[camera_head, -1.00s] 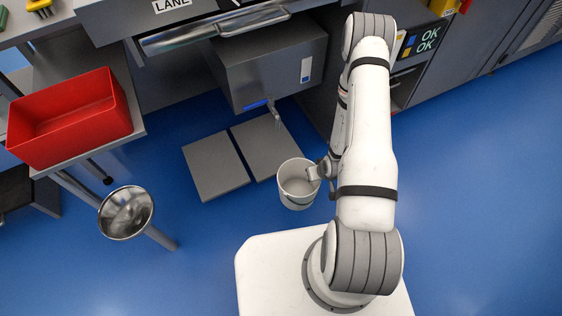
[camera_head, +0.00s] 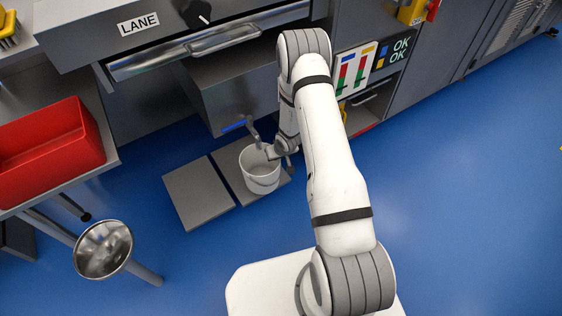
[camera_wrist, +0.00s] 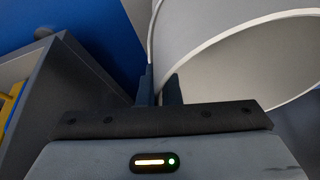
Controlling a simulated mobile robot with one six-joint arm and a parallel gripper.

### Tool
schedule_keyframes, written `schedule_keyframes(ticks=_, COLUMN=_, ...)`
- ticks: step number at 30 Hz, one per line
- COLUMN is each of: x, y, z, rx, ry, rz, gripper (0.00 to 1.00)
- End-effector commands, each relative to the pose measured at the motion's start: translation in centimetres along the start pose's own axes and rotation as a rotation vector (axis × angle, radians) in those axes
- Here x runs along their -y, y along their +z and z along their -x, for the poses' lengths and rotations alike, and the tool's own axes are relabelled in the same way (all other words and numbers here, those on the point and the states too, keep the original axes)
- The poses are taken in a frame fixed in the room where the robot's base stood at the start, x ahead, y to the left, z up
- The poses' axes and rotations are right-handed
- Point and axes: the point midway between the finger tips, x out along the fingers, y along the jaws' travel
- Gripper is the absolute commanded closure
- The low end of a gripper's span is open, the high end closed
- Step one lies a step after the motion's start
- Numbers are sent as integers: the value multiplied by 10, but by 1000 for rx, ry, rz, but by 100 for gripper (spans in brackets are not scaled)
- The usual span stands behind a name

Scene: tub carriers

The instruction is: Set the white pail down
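The white pail (camera_head: 260,180) is upright and looks empty in the head view. It appears over the right grey floor plate (camera_head: 228,172), close to the tap (camera_head: 250,128) with the blue lever. I cannot tell whether its base touches the plate. My gripper (camera_head: 273,152) is at the pail's rim on the far right side. In the wrist view the pail (camera_wrist: 235,45) fills the upper right, and its wall runs between the two dark fingers of my gripper (camera_wrist: 159,88), which are shut on it.
A second grey plate (camera_head: 197,193) lies to the left. A steel bowl (camera_head: 103,225) on a post stands at lower left, below a red bin (camera_head: 50,150) on a side table. A grey cabinet with a drawer handle (camera_head: 225,40) overhangs behind. The blue floor at right is clear.

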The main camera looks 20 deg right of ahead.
Motion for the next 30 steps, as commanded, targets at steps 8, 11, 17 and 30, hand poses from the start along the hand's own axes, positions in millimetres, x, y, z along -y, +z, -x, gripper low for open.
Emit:
schedule_keyframes(ticks=8, x=-1, y=14, z=-32, rx=1, ry=-1, rz=-1, gripper=100)
schedule_keyframes(ticks=11, x=-1, y=13, z=-30, rx=0, ry=-1, rz=0, gripper=100)
schedule_keyframes(ticks=17, x=-1, y=15, z=-33, rx=1, ry=-1, rz=0, gripper=100)
schedule_keyframes(ticks=30, x=0, y=14, z=-32, rx=1, ry=-2, rz=2, gripper=73)
